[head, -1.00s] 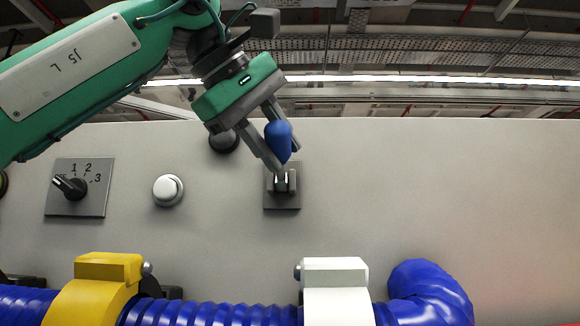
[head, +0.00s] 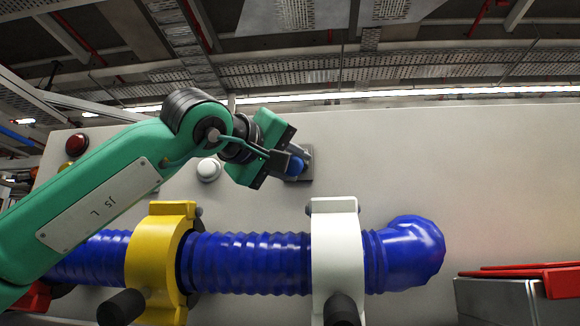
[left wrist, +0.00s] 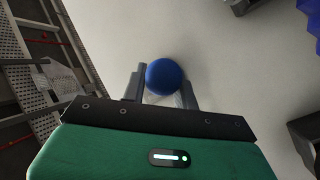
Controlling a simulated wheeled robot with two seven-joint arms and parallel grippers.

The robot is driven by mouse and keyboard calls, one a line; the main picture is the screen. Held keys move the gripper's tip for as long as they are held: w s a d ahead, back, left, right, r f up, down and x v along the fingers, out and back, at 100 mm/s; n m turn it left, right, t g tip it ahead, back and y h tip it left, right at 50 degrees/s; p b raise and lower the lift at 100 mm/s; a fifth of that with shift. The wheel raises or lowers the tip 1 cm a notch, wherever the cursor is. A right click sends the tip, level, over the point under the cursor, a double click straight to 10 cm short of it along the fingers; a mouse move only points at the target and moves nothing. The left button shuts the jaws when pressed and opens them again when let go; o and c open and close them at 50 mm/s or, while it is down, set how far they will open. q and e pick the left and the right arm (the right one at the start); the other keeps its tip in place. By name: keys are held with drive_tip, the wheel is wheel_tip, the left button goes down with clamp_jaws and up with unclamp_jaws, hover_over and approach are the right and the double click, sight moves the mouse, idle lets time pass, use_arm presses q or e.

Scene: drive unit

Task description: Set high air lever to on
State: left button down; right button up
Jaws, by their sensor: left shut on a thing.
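My left gripper (head: 292,164) is shut on the knob from the left. In the left wrist view the round blue knob (left wrist: 165,77) sits between the two fingers. The gripper hides most of the lever's shaft and part of the plate. I see no label on the lever. My right gripper is not in view.
A white button (head: 208,170) and a red button (head: 76,145) are on the panel (head: 450,180). A blue hose (head: 245,262) runs below, through a yellow clamp (head: 155,255) and a white clamp (head: 335,250). A grey box (head: 495,300) stands at lower right.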

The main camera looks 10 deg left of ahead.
use_arm(q)
drive_tip(key=shift+w+d+f+t+h+b, duration=0.1)
drive_tip(key=shift+w+f+t+h+b, duration=0.15)
drive_tip(key=shift+f+b, duration=0.35)
drive_tip(key=shift+f+m, duration=0.15)
drive_tip(key=shift+m, duration=0.25)
drive_tip(key=shift+d+t+h+b, duration=0.1)
drive_tip(key=shift+t+h+b, duration=0.15)
drive_tip(key=shift+b, duration=0.1)
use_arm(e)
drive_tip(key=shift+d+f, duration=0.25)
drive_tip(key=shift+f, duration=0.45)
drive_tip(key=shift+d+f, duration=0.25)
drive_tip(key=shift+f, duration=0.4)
use_arm(q)
drive_tip(key=c, duration=1.1)
unclamp_jaws()
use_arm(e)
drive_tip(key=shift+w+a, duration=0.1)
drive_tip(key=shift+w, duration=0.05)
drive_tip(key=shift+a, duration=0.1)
